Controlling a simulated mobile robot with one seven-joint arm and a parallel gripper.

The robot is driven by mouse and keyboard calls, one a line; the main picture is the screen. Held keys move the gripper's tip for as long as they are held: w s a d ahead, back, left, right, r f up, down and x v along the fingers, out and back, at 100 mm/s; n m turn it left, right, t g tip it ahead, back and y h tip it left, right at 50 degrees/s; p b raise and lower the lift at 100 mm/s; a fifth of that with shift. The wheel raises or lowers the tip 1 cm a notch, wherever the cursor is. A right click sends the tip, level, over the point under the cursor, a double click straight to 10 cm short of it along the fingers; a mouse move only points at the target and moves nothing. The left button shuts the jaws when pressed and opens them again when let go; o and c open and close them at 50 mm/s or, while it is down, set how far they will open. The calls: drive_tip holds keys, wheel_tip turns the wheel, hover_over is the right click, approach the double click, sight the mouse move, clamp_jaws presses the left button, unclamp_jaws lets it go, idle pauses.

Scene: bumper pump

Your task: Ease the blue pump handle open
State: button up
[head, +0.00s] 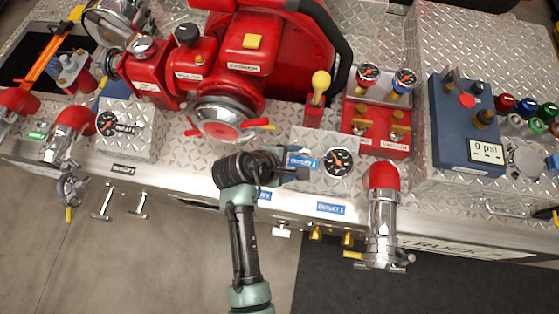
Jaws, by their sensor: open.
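My gripper (292,166) is at the front edge of the metal deck, just left of a round black gauge (337,163), and it is open. A small blue label plate (302,162) shows right at its fingertips. No blue handle can be made out clearly there; my wrist and fingers cover the spot left of the gauge. Whether the fingers touch anything cannot be told. At the left, a small blue piece (102,85) shows beside the red pump body (150,75); whether it is a handle is unclear.
A red outlet elbow with a chrome fitting (382,215) stands right of my gripper. A red valve block (376,135) and a blue box reading 0 psi (463,130) stand further right. A yellow-knobbed lever (320,85) rises behind. The floor in front (150,260) is clear.

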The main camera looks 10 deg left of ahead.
drive_tip(key=v, duration=0.8)
drive_tip(key=shift+r+b, duration=0.2)
drive_tip(key=shift+b, duration=0.15)
drive_tip(key=shift+s, duration=0.1)
